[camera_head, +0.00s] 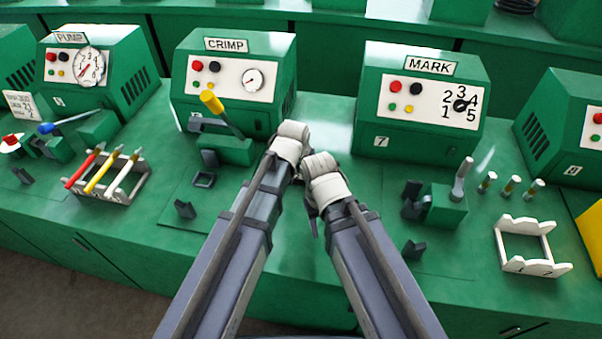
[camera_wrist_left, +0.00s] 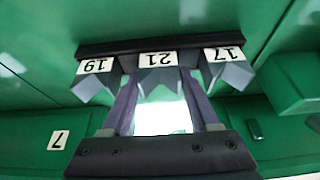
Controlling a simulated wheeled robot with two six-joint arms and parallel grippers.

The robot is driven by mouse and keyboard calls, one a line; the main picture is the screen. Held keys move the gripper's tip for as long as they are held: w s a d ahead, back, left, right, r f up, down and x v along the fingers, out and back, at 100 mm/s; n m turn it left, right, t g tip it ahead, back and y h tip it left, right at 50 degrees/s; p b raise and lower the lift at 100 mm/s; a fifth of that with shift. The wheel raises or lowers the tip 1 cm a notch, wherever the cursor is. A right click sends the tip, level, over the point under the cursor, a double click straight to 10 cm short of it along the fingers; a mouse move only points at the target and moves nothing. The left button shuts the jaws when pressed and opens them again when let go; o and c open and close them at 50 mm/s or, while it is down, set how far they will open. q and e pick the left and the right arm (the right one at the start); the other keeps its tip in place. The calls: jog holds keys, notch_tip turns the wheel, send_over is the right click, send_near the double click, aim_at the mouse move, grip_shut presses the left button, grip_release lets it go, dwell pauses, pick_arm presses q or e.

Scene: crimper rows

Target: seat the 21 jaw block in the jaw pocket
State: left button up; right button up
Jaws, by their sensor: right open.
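The 21 jaw block (camera_wrist_left: 158,85) is a grey block with a white "21" label. It sits on a dark rack (camera_wrist_left: 135,46) between the 19 and 17 blocks in the left wrist view. My left gripper (camera_wrist_left: 158,100) has its fingers apart, one on each side of the 21 block; I cannot tell whether they touch it. In the head view its fingers are hidden. My right gripper (camera_head: 313,225) is open near the middle of the bench, mostly hidden by its wrist. A small dark square socket (camera_head: 203,180) before the CRIMP machine may be the jaw pocket.
The 19 block (camera_wrist_left: 94,80) and 17 block (camera_wrist_left: 226,68) stand close beside the 21 block. The CRIMP machine (camera_head: 235,80) has a yellow-tipped lever (camera_head: 212,103). The MARK machine (camera_head: 420,100) stands right. A pen rack (camera_head: 108,178) and a white rack (camera_head: 528,248) flank the arms.

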pick_arm(q)
grip_shut()
dwell(0.3)
jog(key=shift+r, duration=0.15)
pick_arm(e)
jog(key=shift+r, duration=0.15)
pick_arm(q)
notch_tip(320, 180, up, 10)
jog(key=p, duration=1)
pick_arm(e)
notch_tip(320, 180, up, 10)
